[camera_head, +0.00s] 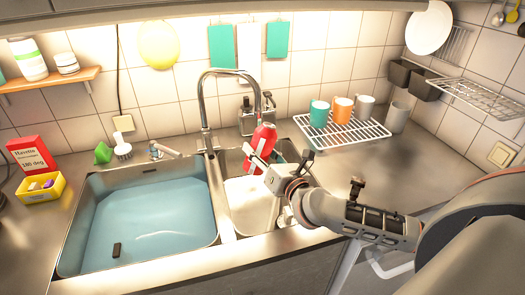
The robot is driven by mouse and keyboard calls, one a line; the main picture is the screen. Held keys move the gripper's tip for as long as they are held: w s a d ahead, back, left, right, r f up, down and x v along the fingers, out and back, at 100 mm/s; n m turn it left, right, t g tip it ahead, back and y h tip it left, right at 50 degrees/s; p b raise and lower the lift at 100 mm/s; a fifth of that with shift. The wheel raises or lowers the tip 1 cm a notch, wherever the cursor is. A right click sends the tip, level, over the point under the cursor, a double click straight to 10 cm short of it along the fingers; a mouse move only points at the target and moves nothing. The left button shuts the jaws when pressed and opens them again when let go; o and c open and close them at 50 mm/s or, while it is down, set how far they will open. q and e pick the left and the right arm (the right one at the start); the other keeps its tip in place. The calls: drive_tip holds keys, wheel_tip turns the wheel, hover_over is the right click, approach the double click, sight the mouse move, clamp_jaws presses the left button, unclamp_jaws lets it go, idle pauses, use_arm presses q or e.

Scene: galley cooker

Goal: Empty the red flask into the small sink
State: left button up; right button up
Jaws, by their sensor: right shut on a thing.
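The red flask (264,140) is at the small sink (238,207), tilted with its top leaning to the right. My right gripper (262,160) is shut on the red flask and holds it over the back part of the small sink. The gripper and wrist hide part of the flask and the sink's right side. The inside of the small sink looks pale. I cannot tell whether anything is coming out of the flask. My left gripper does not show.
A large sink (88,215) with bluish water lies to the left. The tall faucet (203,105) arches behind the small sink. A wire rack (345,139) with several cups stands at the back right. A yellow box (42,195) sits at the far left. The right counter is mostly clear.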

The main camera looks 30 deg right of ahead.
drive_tip(key=shift+a, duration=0.1)
idle(0.4)
drive_tip(key=shift+a+m+b, duration=0.4)
drive_tip(key=shift+a+m, duration=0.2)
drive_tip(key=shift+m, duration=0.4)
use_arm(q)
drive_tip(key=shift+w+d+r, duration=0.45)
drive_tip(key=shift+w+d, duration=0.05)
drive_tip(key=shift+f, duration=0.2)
use_arm(e)
drive_tip(key=shift+a+m, duration=0.15)
drive_tip(key=shift+m, duration=0.15)
drive_tip(key=shift+a+b, duration=0.15)
drive_tip(key=shift+b, duration=0.15)
drive_tip(key=shift+a+f+m+b, duration=0.15)
drive_tip(key=shift+a+m+b, duration=0.15)
drive_tip(key=shift+m, duration=0.4)
drive_tip(key=shift+a+m, duration=0.15)
drive_tip(key=shift+m, duration=0.25)
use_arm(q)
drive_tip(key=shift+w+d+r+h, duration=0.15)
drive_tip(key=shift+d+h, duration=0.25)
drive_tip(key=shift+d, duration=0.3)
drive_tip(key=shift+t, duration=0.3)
